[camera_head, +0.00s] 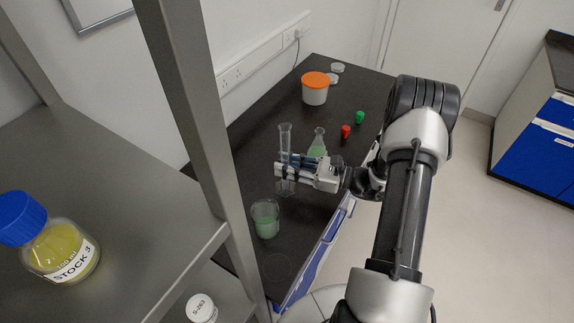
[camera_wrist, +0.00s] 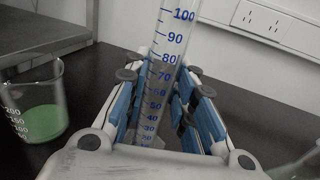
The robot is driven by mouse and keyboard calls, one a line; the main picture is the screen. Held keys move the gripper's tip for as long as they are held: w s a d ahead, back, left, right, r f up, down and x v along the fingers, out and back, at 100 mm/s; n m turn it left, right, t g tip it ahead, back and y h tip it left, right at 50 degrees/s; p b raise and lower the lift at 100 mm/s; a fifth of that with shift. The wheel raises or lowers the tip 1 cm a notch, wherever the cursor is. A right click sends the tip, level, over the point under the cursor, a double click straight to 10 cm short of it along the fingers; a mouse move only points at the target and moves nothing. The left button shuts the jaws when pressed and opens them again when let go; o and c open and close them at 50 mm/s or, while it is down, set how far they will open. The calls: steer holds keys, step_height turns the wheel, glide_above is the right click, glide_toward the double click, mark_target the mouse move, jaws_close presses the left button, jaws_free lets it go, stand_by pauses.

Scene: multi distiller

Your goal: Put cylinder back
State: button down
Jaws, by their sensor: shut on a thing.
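A clear graduated cylinder (camera_head: 285,138) stands upright at the dark bench, in front of the wall. My gripper (camera_head: 287,168) is shut on it at its lower-middle part. In the wrist view the cylinder (camera_wrist: 168,45) rises between the blue-padded fingers (camera_wrist: 160,105), with its marks up to 100 showing. It looks empty.
A beaker with green liquid (camera_head: 265,220) stands nearer on the bench, and a flask with green liquid (camera_head: 318,146) stands close behind my gripper. Red (camera_head: 346,131) and green (camera_head: 360,118) small items and an orange-lidded tub (camera_head: 315,90) are farther back. A shelf post (camera_head: 190,110) rises at left.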

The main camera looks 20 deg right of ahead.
steer(key=shift+f, duration=0.2)
steer(key=c, duration=1.3)
jaws_free()
steer(key=shift+c, duration=0.2)
steer(key=shift+r, duration=0.15)
